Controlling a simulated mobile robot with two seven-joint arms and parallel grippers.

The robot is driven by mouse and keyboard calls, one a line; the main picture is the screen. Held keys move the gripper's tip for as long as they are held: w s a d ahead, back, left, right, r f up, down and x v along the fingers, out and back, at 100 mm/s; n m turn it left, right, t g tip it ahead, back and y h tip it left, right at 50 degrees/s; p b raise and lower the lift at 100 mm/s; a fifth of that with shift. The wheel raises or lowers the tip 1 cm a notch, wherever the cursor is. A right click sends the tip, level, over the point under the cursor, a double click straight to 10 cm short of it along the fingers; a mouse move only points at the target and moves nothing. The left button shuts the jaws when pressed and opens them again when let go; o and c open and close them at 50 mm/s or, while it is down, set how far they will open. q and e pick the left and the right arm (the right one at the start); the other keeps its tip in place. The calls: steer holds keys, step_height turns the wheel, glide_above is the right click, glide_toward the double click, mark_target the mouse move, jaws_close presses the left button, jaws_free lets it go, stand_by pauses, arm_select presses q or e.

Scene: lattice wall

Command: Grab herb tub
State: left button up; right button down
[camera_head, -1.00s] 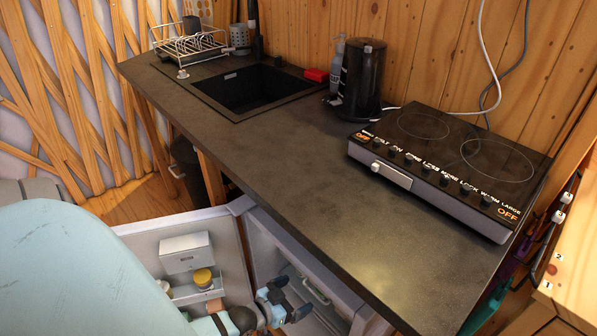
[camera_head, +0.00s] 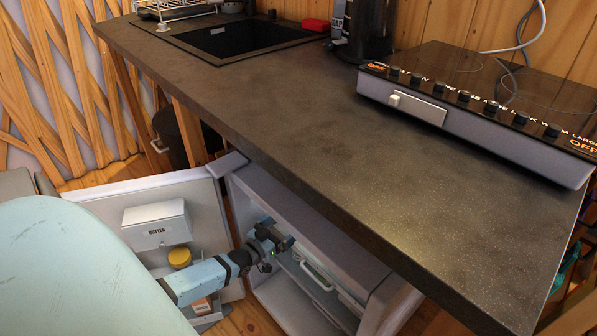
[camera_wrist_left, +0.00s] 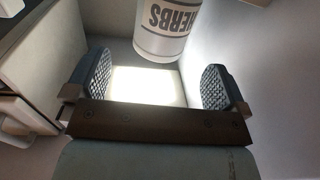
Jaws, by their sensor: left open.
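The herb tub (camera_wrist_left: 166,30) is a white cylinder with dark "HERBS" lettering at the top of the left wrist view, its upper part cut off by the frame edge. My left gripper (camera_wrist_left: 155,84) is open, with its two dark textured fingers spread apart. The tub appears beyond the fingertips, and nothing is held. In the head view my left gripper (camera_head: 276,240) reaches into the open fridge (camera_head: 290,215) under the counter. The tub cannot be made out in the head view.
The fridge door (camera_head: 100,208) stands open at left, with a butter box (camera_head: 155,224) and a yellow-lidded jar (camera_head: 180,257) on it. The counter (camera_head: 270,130) overhangs the fridge. A pale box-like thing (camera_wrist_left: 45,45) is close to the left finger in the wrist view.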

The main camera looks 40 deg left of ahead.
arm_select(q)
steer(key=w+b, duration=0.1)
steer(key=w, duration=0.2)
steer(key=shift+w+f, duration=0.1)
steer(key=shift+w, duration=0.1)
steer(key=w+b, duration=0.2)
steer(key=w, duration=0.1)
steer(key=shift+w+a, duration=0.15)
steer(key=shift+w, duration=0.65)
steer(key=c, duration=0.9)
arm_select(e)
steer(key=shift+w+d+f+n, duration=0.15)
steer(key=shift+w+f+n, duration=0.15)
steer(key=shift+f+n, duration=0.2)
steer(key=shift+w+d+f+n, duration=0.1)
steer(key=shift+w+f+n, duration=0.25)
steer(key=shift+f, duration=0.25)
